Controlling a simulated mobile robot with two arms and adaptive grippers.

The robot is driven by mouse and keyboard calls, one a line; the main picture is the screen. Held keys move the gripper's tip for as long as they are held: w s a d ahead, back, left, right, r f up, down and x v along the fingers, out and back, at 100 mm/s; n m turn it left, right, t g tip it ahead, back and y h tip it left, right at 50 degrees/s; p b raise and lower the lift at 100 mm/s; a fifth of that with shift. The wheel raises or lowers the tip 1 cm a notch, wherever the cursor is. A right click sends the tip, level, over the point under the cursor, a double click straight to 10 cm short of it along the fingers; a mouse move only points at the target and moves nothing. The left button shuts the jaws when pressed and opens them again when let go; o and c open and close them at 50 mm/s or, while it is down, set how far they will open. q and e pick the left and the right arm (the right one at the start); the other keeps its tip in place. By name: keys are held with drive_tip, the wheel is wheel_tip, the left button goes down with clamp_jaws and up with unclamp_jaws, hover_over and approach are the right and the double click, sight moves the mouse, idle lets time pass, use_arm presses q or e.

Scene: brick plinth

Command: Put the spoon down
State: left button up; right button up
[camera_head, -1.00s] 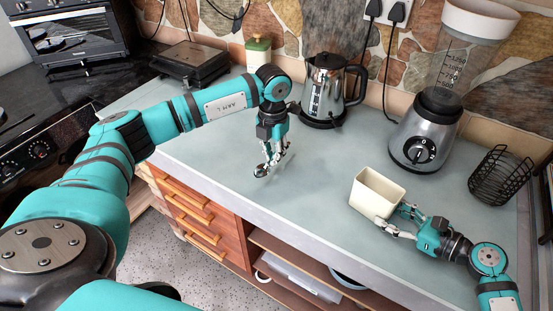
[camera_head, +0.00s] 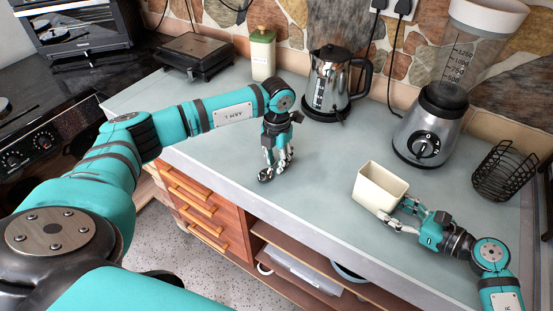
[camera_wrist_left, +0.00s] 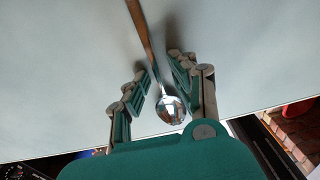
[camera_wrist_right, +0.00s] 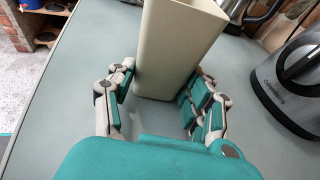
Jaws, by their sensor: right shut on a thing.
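The spoon (camera_wrist_left: 170,108), with a shiny metal bowl and a brown handle, shows in the left wrist view. It runs between the fingers of my left gripper (camera_wrist_left: 160,80), with a gap on each side. It looks to be on the counter, though its exact height is hard to tell. In the head view my left gripper (camera_head: 268,176) points down at the counter (camera_head: 225,155), near its front edge, and hides most of the spoon. My right gripper (camera_head: 402,212) is shut on a cream rectangular container (camera_head: 381,190), which stands upright and looks empty; it also shows in the right wrist view (camera_wrist_right: 178,50).
A black wire basket (camera_head: 500,172) is at the right. The counter between my grippers is clear.

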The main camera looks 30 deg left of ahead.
use_arm(q)
wheel_tip(320, 180, up, 11)
drive_tip(key=shift+o, duration=0.4)
drive_tip(key=shift+w+r, duration=0.15)
drive_tip(key=shift+r, duration=0.35)
wheel_tip(320, 180, down, 12)
drive_tip(key=shift+w, duration=0.15)
clamp_jaws()
idle(0.4)
